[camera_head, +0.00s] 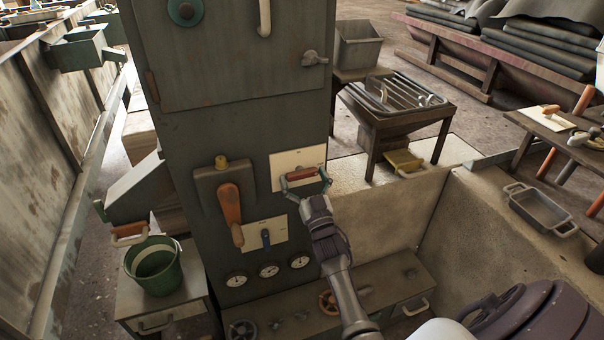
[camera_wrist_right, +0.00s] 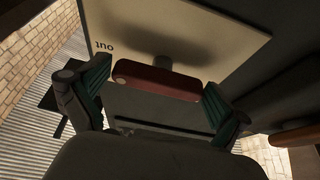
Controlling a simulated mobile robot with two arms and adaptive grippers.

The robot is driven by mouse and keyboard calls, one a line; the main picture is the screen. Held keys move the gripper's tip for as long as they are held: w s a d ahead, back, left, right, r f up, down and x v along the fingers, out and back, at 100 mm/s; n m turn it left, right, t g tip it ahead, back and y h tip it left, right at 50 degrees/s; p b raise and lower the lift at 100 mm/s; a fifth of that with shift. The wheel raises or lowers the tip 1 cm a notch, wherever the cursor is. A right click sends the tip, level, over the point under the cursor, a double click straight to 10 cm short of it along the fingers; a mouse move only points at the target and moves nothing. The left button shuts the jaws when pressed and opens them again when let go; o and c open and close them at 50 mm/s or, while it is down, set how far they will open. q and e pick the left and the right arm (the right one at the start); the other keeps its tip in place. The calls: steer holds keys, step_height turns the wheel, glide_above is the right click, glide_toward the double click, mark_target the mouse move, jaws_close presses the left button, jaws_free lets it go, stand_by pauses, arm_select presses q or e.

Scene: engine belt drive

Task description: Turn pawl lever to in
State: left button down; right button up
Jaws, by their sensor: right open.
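The pawl lever is a short dark red handle (camera_head: 302,173) on a cream plate (camera_head: 285,160) on the front of the tall grey-green cabinet. In the right wrist view the red handle (camera_wrist_right: 156,80) stands out from the cream plate (camera_wrist_right: 185,32), and the word "out" is readable near the plate's left end. My right gripper (camera_head: 306,180) is at the handle, with one green-tipped finger on each side of it. In the wrist view the right gripper (camera_wrist_right: 157,88) is open around the handle's two ends; finger contact cannot be told. My left gripper is not in view.
Gauges (camera_head: 269,270) lie below. A low bench with handwheels (camera_head: 328,302) stands underneath. A green bucket (camera_head: 153,268) is at left.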

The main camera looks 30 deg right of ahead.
steer(key=shift+w+r, duration=0.1)
steer(key=shift+w, duration=0.15)
steer(key=c, duration=0.8)
